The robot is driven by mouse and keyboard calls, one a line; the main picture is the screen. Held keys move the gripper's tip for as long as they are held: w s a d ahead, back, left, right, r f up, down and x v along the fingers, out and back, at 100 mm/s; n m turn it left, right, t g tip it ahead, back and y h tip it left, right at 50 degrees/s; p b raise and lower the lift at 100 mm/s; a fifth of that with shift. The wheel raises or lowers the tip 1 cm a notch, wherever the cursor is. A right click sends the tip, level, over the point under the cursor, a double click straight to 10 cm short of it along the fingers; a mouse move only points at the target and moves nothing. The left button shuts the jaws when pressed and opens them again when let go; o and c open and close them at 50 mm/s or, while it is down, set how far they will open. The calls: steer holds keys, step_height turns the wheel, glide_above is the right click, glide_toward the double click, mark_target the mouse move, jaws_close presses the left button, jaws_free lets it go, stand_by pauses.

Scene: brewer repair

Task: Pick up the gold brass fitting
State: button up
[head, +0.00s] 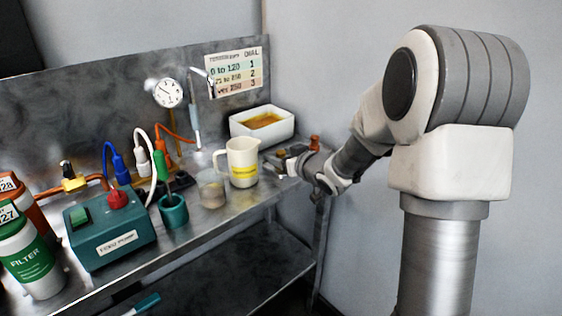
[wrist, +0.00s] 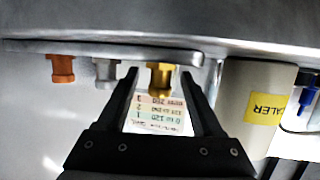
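The gold brass fitting (wrist: 160,79) shows in the wrist view, hanging down in that picture from a grey strip. It lies between the two fingers of my gripper (wrist: 162,78), a little nearer the right finger. The fingers are apart, and I cannot tell whether either touches the fitting. In the head view my gripper (head: 285,163) is at the right end of the bench, beside the white pitcher. The gold fitting cannot be made out clearly there.
A silver fitting (wrist: 107,72) and a copper one (wrist: 62,68) are left of the gold one in the wrist view. The white pitcher (head: 240,163) with a yellow label stands close by. A white tray (head: 262,123) is behind. A teal box (head: 110,232) is farther left.

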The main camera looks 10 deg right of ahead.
jaws_close()
steer(key=shift+r, duration=0.1)
